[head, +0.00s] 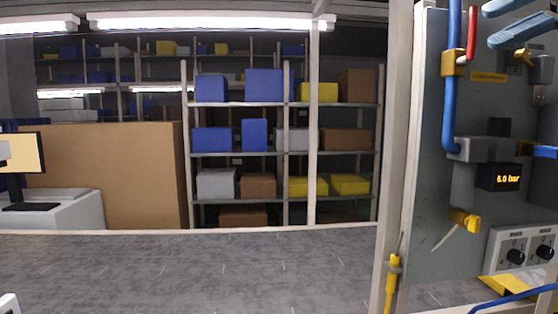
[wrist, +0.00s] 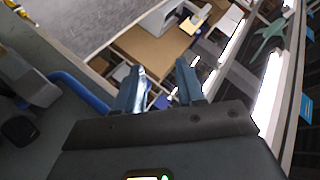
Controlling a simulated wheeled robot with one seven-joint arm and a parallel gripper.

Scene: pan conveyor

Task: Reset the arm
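My gripper (wrist: 160,68) shows in the wrist view with two blue-grey fingers standing apart and nothing between them. In the head view, two blue-grey fingers at the top right edge look like my gripper (head: 498,22), in front of the upper part of a grey panel (head: 430,150). The rest of the arm is out of the head view. Whether the fingers touch the panel cannot be told.
The panel carries a blue hose (head: 451,80), a red hose (head: 471,32), a "6.0 bar" display (head: 499,178) and black knobs (head: 516,256). A blue hose (wrist: 80,92) is close left of the fingers. Shelves with boxes (head: 284,104) stand behind open grey floor (head: 200,268).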

